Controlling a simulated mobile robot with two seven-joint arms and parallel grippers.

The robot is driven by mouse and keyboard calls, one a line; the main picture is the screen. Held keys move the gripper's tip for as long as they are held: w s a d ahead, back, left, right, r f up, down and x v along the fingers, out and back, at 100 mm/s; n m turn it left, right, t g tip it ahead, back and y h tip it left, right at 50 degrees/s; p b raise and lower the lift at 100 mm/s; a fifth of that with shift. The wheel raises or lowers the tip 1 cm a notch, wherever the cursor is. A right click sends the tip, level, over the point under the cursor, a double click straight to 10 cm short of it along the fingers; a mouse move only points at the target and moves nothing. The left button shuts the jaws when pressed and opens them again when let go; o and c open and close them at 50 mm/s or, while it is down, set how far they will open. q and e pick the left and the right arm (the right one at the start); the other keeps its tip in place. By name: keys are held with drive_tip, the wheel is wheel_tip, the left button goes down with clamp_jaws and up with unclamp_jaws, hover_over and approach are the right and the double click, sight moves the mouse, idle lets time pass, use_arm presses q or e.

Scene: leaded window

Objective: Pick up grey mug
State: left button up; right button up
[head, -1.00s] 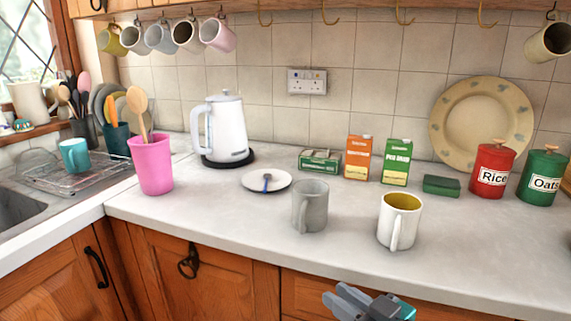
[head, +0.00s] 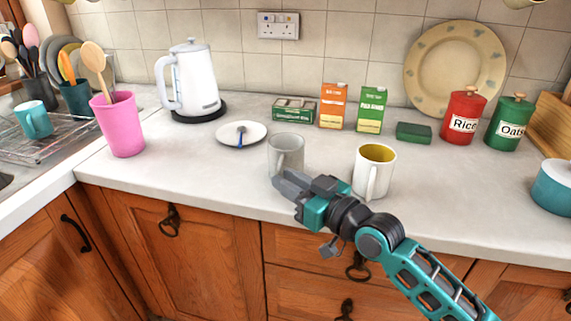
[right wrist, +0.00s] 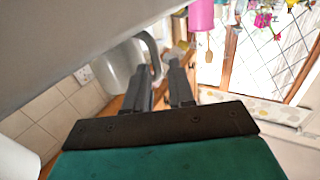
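The grey mug (head: 289,148) stands upright on the worktop, left of a white mug with a yellow inside (head: 372,172). My right gripper (head: 284,182) is at the front of the grey mug, low by its handle side, and covers part of it in the head view. In the right wrist view the gripper's two fingers (right wrist: 160,80) are apart. The grey mug (right wrist: 122,72) is just beyond them, and its handle reaches down toward the gap between the fingertips. I cannot tell whether a finger touches it. My left gripper is not in view.
A small plate (head: 241,134) with a blue-handled utensil lies behind left. A pink cup (head: 122,130) holds a wooden spoon. The white kettle (head: 190,80), cartons (head: 333,106) and red rice tin (head: 464,118) stand further back. The worktop between pink cup and grey mug is clear.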

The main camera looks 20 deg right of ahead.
sight(285, 165)
drive_tip(key=x, duration=0.5)
drive_tip(key=shift+w+d+f, duration=0.1)
drive_tip(key=shift+w+f, duration=0.05)
drive_tip(key=shift+f, duration=0.25)
clamp_jaws()
